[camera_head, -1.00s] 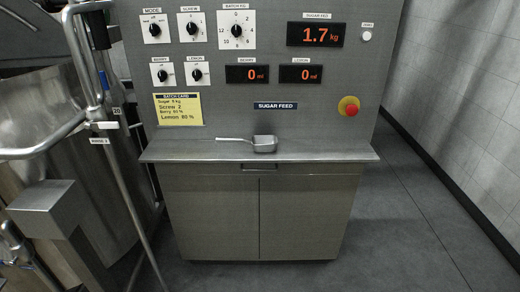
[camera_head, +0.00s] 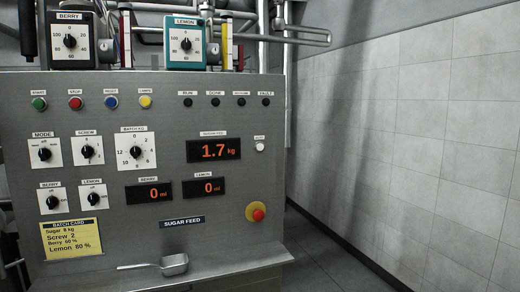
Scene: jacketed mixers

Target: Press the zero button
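A small white button (camera_head: 260,147) sits on the panel just right of the sugar feed display (camera_head: 213,149), which reads 1.7 kg in orange. A tiny label is above the button, too small to read surely; it is the only white button beside that display. Neither of my grippers is in the view.
The grey panel (camera_head: 120,235) carries mode, screw and batch dials, coloured buttons (camera_head: 75,102) and 0 ml displays (camera_head: 148,192). A red emergency knob (camera_head: 257,213) on yellow is below the white button. A metal scoop (camera_head: 174,265) lies on the ledge. Floor at right is clear.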

